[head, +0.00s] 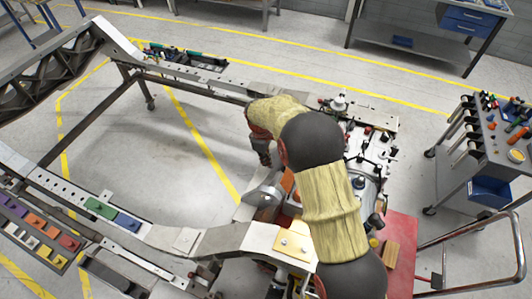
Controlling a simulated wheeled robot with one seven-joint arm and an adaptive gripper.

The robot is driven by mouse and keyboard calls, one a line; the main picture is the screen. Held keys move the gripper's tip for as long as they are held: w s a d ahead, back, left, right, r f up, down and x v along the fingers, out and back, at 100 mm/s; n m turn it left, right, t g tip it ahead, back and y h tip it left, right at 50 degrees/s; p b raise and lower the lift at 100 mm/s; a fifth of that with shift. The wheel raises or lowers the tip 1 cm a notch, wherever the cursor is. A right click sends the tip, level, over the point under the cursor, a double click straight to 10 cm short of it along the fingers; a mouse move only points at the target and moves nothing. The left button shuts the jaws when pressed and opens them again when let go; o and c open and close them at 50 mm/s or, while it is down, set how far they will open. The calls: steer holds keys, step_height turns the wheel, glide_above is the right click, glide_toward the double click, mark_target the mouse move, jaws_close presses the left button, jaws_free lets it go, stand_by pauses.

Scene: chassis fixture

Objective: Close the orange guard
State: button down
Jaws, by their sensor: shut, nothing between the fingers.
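My arm reaches in from the bottom right of the head view, and my gripper (265,160) points down at the near side of the chassis fixture. The gripper is small in this view; its fingers look together and hold nothing. An orange piece (287,182), which looks like the orange guard, shows just below and right of the gripper, beside a grey rounded metal part (264,198). My arm hides much of it. I cannot tell how far open it stands, or whether the gripper touches it.
The metal chassis frame (200,240) surrounds open floor at left. A fixture plate with knobs and fittings (370,150) lies right of my arm. A red surface (402,255) is at lower right. A tool cart (490,140) stands at right, a workbench (440,35) behind.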

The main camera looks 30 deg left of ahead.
steer(key=shift+w+d+r+p, duration=0.1)
steer(key=shift+d+r+p, duration=0.2)
steer(key=shift+d, duration=0.65)
steer(key=shift+d+r+p, duration=0.15)
steer(key=shift+d+r, duration=0.1)
steer(key=shift+d, duration=0.65)
steer(key=shift+r, duration=0.1)
steer(key=shift+d+r+y+b, duration=0.2)
steer(key=shift+d+y+b, duration=0.05)
steer(key=shift+y+b, duration=0.15)
steer(key=shift+r, duration=0.15)
